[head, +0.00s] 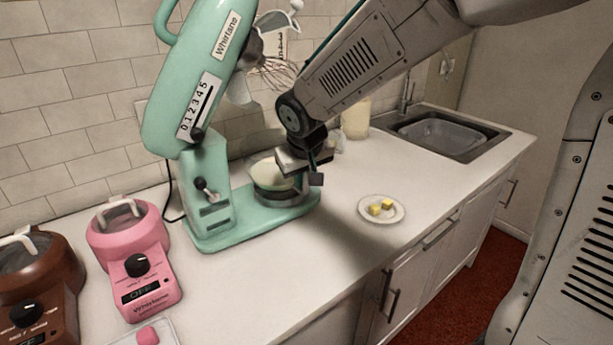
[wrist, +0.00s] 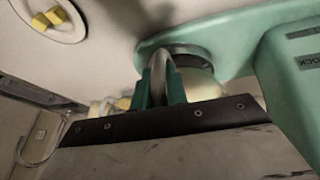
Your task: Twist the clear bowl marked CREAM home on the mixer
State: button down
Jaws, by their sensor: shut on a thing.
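The mint-green stand mixer (head: 205,190) stands on the counter with its head tilted up and a whisk (head: 280,72) hanging from it. A clear bowl (head: 268,174) with pale contents sits upright on the mixer's base; it also shows in the wrist view (wrist: 203,84). I cannot read any CREAM marking on it. My gripper (head: 308,170) is at the bowl's right side. In the wrist view my gripper's teal fingers (wrist: 161,84) are shut on the bowl's curved metal handle (wrist: 160,66). I cannot tell whether the bowl is locked in the base.
A plate (head: 367,208) with yellow cubes lies right of the mixer. A pink appliance (head: 128,240) and a brown appliance (head: 40,285) stand at the left. A sink (head: 440,135) is at the back right. The counter in front of the mixer is mostly clear.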

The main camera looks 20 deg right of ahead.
jog(key=shift+s+a+f+m, duration=0.1)
jog(key=shift+a+f+m, duration=0.05)
jog(key=shift+a+m, duration=0.15)
jog(key=c, duration=1.3)
grip_release()
jog(key=shift+a, duration=0.3)
jog(key=shift+d, duration=0.15)
jog(key=shift+r, duration=0.2)
jog(key=shift+s+r, duration=0.1)
jog(key=shift+r, duration=0.2)
jog(key=v, duration=0.7)
jog(key=s+d+g, duration=0.1)
jog(key=s+d, duration=0.1)
jog(key=s, duration=0.7)
jog(key=s+d+f+g, duration=0.1)
jog(key=s+d, duration=0.2)
jog(key=s, duration=0.5)
jog(key=s+d+g+y, duration=0.1)
jog(key=s+d, duration=0.2)
jog(key=s, duration=0.6)
jog(key=shift+s+f+m, duration=0.2)
jog(key=shift+s+m, duration=0.15)
jog(key=shift+m, duration=0.05)
